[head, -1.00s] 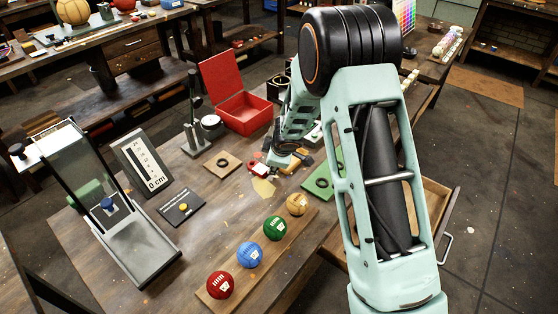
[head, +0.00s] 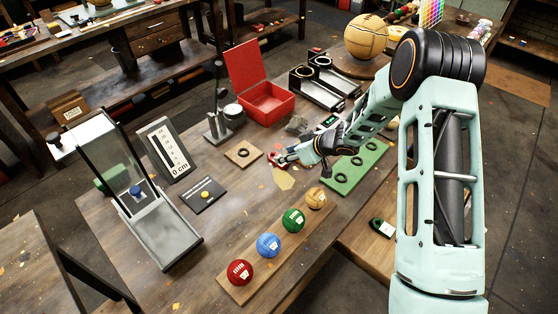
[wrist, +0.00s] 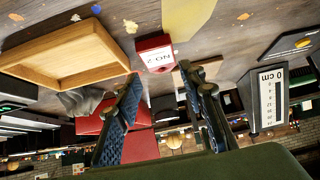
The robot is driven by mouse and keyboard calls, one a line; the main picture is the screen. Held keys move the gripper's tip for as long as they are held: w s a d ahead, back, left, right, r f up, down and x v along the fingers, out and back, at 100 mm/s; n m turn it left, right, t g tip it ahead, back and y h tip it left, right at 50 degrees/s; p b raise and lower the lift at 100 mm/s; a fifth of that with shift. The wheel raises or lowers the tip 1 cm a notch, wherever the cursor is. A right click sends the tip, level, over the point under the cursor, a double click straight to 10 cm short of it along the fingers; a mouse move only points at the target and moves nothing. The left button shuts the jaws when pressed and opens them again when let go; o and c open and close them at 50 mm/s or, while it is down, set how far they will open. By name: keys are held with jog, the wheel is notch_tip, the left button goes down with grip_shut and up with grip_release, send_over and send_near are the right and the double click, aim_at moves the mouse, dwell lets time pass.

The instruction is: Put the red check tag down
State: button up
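The red check tag (wrist: 155,52), a small red block with a white label reading "NO 2", shows in the wrist view just beyond my fingertips, against the tabletop. My gripper (wrist: 160,78) has its two blue-padded fingers spread apart, with a gap visible between them. Neither finger clearly touches the tag. In the head view my gripper (head: 277,158) is low over the middle of the table, and a bit of red shows at its tip. The tag's exact contact with the table is hard to tell there.
A yellow patch (head: 284,179) lies close to my gripper. A wooden pad with a ring (head: 243,153), a green board (head: 355,167), an open red box (head: 268,103) and a plank (head: 245,287) with several coloured balls stand around. A wooden tray (wrist: 45,80) shows in the wrist view.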

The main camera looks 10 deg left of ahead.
jog(key=x, duration=0.5)
jog(key=shift+a, duration=0.15)
jog(key=shift+r, duration=0.1)
jog(key=c, duration=0.7)
jog(key=shift+o, duration=0.2)
